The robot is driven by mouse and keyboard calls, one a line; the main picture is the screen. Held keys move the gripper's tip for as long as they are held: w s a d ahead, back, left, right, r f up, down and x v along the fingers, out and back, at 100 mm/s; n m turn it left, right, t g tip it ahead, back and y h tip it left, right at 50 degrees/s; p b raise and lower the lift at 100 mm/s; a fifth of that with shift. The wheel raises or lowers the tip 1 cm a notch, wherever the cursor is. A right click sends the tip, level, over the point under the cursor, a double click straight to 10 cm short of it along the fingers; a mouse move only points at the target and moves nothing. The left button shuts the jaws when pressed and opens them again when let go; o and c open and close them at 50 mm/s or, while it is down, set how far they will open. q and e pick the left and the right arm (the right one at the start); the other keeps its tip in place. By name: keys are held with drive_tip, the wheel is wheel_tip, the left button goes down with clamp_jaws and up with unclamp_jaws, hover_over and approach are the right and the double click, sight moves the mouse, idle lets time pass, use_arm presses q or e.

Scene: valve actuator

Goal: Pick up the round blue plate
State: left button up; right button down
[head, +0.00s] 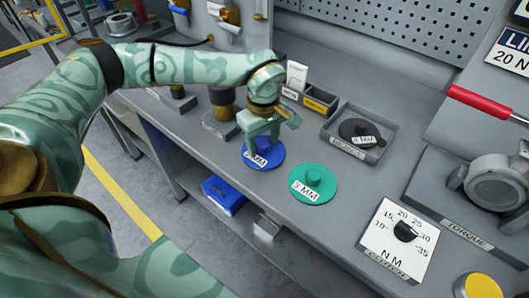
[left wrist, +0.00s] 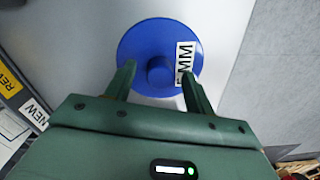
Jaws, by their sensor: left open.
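The round blue plate (head: 270,155) lies flat on the grey workbench, near its front edge. It has a raised round knob in the middle and a white label ending in "MM". In the left wrist view the blue plate (left wrist: 150,42) shows with its knob between the fingers. My left gripper (head: 258,148) is over the plate, pointing down. In the left wrist view my left gripper (left wrist: 158,72) is open, one finger on each side of the knob, with gaps to it. I cannot tell how high the fingertips are above the plate. My right gripper is not in view.
A green plate (head: 314,184) labelled "9 MM" lies right of the blue one. A grey tray (head: 378,150) with a dark plate stands behind it. A torque dial panel (head: 397,240) is at the right. A blue box (head: 224,195) sits on the lower shelf.

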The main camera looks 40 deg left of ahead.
use_arm(q)
drive_tip(key=shift+f, duration=0.35)
drive_tip(key=shift+r, duration=0.15)
drive_tip(key=shift+c, duration=0.6)
drive_tip(key=c, duration=1)
clamp_jaws()
drive_tip(key=shift+r, duration=0.1)
